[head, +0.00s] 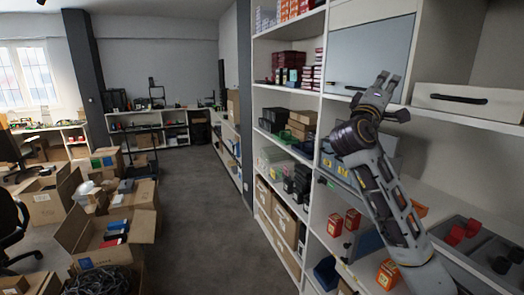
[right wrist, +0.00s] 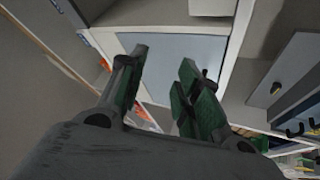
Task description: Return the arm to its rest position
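My right arm rises from the lower right of the head view. Its gripper (head: 383,84) is up in front of a shelf unit, near a grey-blue cabinet door (head: 350,62). In the right wrist view the two green-lined fingers (right wrist: 163,88) stand apart with nothing between them. The grey-blue door also shows behind the fingers in the right wrist view (right wrist: 185,55). I cannot tell whether the gripper touches the shelf. My left gripper is not in either view.
The shelf unit (head: 323,120) fills the right side, with boxes and bins on it. A white drawer box (head: 468,101) is right of the gripper. Open cartons (head: 105,235) stand at the left. The grey floor aisle (head: 215,215) between is clear.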

